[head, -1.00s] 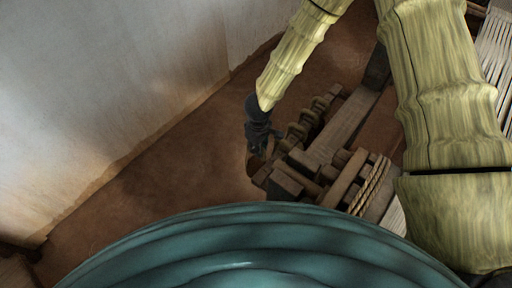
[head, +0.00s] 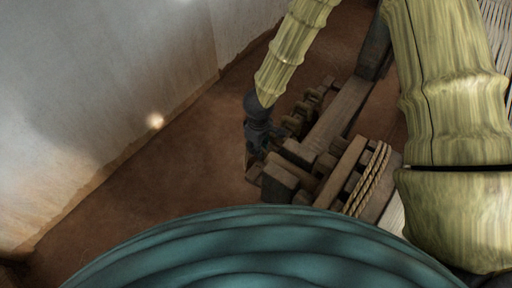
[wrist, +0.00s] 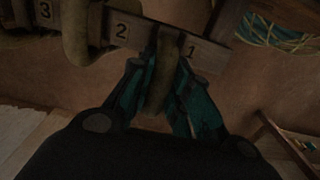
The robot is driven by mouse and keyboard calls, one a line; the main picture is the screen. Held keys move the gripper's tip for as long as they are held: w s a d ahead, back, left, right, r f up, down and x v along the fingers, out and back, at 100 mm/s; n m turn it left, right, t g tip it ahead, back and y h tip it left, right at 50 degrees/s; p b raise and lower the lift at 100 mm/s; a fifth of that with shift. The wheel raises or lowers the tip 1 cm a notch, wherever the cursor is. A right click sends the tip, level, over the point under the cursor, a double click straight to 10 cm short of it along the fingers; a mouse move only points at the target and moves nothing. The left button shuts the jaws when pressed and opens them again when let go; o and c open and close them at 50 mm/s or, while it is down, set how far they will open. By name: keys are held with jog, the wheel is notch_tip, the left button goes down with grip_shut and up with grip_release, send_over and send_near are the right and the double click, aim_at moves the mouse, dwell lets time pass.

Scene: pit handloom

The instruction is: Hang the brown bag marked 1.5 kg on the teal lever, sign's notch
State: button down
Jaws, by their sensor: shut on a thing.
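My gripper (wrist: 163,75) is in the wrist view, its teal fingers shut on an olive-brown, curved, strap-like thing (wrist: 158,82). I cannot tell whether this is the brown bag's handle; no 1.5 kg mark is readable. The held part is against or just in front of a wooden bar (wrist: 140,34) marked 3, 2 and 1, between the 2 and the 1. In the head view my gripper (head: 255,150) is small and dark at the left end of the wooden frame. I cannot make out the teal lever or the sign's notch.
A similar curved thing (wrist: 76,32) hangs at the bar between 3 and 2. The wooden loom frame (head: 330,125) with pegs and rope (head: 370,178) stands right of my gripper. The brown floor (head: 175,190) to the left is clear up to the pale wall (head: 90,90).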

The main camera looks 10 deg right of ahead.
aim_at(265, 157)
jog(key=shift+s+d+b, duration=1.05)
jog(key=shift+d+b, duration=0.05)
jog(key=shift+b, duration=0.95)
jog(key=shift+f, duration=0.75)
jog(key=shift+f, duration=0.1)
jog(key=shift+s+f+p, duration=0.1)
jog(key=shift+f+p, duration=0.2)
jog(key=shift+p, duration=0.4)
jog(key=c, duration=1.3)
grip_release()
jog(key=shift+o, duration=0.2)
notch_tip(265, 157, up, 12)
